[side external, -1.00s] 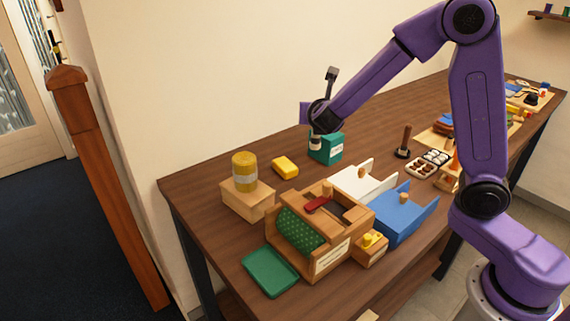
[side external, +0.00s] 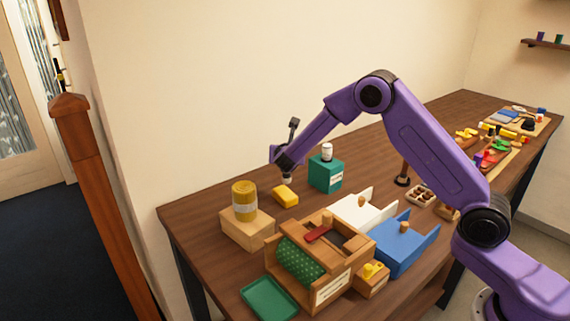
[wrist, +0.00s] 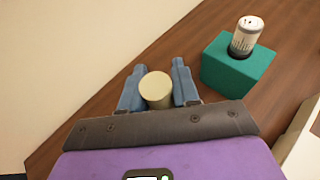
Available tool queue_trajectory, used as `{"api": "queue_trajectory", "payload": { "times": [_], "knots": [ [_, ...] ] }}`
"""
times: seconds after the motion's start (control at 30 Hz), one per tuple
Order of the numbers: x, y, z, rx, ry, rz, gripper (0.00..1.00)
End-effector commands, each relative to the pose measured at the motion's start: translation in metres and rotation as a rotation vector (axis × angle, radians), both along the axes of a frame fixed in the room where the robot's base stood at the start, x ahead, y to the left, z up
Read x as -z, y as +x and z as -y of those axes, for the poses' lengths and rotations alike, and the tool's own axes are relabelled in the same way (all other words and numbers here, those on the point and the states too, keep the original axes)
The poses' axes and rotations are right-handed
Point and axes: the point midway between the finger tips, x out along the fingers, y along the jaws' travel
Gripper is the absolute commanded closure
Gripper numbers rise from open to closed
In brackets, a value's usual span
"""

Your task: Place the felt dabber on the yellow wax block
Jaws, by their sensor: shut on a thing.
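My gripper (side external: 286,170) is shut on the felt dabber, low over the yellow wax block (side external: 285,196). In the wrist view the dabber (wrist: 157,89) shows as a round cream end between the two blue-grey fingers. In the side view only a small pale part of it shows below the fingers. The dabber is right above the block; I cannot tell whether they touch. The wax block lies flat on the table and is hidden in the wrist view.
A teal box (side external: 325,174) with a white-labelled bottle (side external: 327,152) on top stands just right of my gripper. A wooden block (side external: 247,230) carrying a yellow cylinder (side external: 244,200) stands to the left. A wooden box, a white tray and a blue tray (side external: 405,245) fill the front.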

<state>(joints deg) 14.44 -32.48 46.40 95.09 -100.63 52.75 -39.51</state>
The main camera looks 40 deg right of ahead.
Motion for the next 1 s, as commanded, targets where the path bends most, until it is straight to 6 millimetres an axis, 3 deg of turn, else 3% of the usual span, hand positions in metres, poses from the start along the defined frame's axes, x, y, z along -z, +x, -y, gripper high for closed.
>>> {"api": "queue_trajectory", "payload": {
  "times": [0.23, 0.47, 0.9, 0.93, 1.0],
  "knots": [
    [0.013, 0.01, 0.0, -0.001, 0.0, -0.001, 1.0],
    [0.041, 0.01, -0.001, -0.003, -0.001, -0.002, 1.0],
    [0.046, 0.01, -0.001, -0.001, 0.0, 0.0, 1.0],
    [0.046, 0.01, -0.001, -0.001, 0.0, 0.0, 0.63],
    [0.046, 0.01, -0.001, -0.001, 0.0, 0.0, 0.44]
  ]
}}
